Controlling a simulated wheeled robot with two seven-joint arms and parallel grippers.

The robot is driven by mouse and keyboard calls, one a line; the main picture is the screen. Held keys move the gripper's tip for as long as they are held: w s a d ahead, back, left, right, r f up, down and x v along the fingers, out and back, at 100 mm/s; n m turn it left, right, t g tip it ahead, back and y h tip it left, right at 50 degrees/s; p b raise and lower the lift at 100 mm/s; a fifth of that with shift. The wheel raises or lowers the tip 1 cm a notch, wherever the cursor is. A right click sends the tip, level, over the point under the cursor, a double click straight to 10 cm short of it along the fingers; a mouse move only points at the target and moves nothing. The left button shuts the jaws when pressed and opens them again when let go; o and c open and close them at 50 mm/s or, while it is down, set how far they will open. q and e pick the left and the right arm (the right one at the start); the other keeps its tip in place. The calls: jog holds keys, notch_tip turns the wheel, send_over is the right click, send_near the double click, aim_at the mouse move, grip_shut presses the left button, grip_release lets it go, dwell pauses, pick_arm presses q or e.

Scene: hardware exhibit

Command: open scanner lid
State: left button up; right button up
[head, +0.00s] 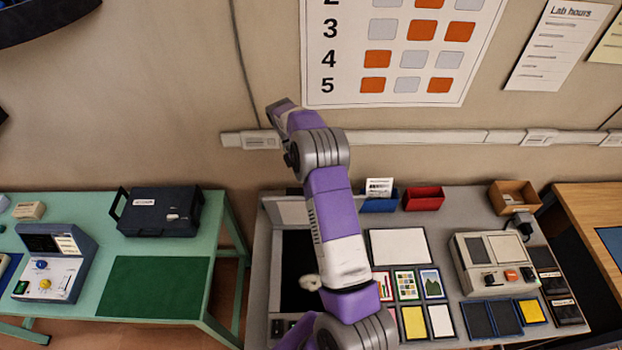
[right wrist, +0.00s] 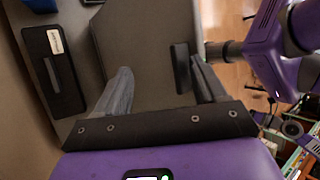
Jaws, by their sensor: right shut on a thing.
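The scanner stands on the grey table below the wall, partly behind my right arm in the head view. Its dark bed (head: 296,262) is exposed, and its grey lid (head: 287,211) is raised at the back. A small white shape (head: 309,283) shows over the bed; I cannot tell what it is. In the right wrist view the grey lid panel (right wrist: 140,45) lies between the fingers of my right gripper (right wrist: 160,72), with a black handle (right wrist: 181,68) beside the right finger. The gripper is shut on the lid; the exact contact is unclear. My left gripper is not in view.
A white panel (head: 398,246), small cards and a control box (head: 495,262) lie to the right. A green table (head: 225,245) with a dark case (head: 160,212) stands left. The wall is close behind.

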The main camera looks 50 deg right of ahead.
jog(key=shift+s+f, duration=0.1)
jog(key=shift+f, duration=0.15)
jog(key=shift+c, duration=0.9)
jog(key=shift+o, duration=0.3)
jog(key=shift+c, duration=0.2)
jog(key=shift+w+d+r, duration=0.1)
jog(key=shift+w+r, duration=0.25)
jog(key=shift+w, duration=0.05)
jog(key=shift+s+r+v, duration=0.1)
jog(key=shift+v, duration=1.7)
jog(key=shift+s+r+v, duration=0.1)
jog(key=shift+s+v, duration=0.05)
jog(key=shift+v, duration=1.6)
jog(key=shift+a, duration=0.25)
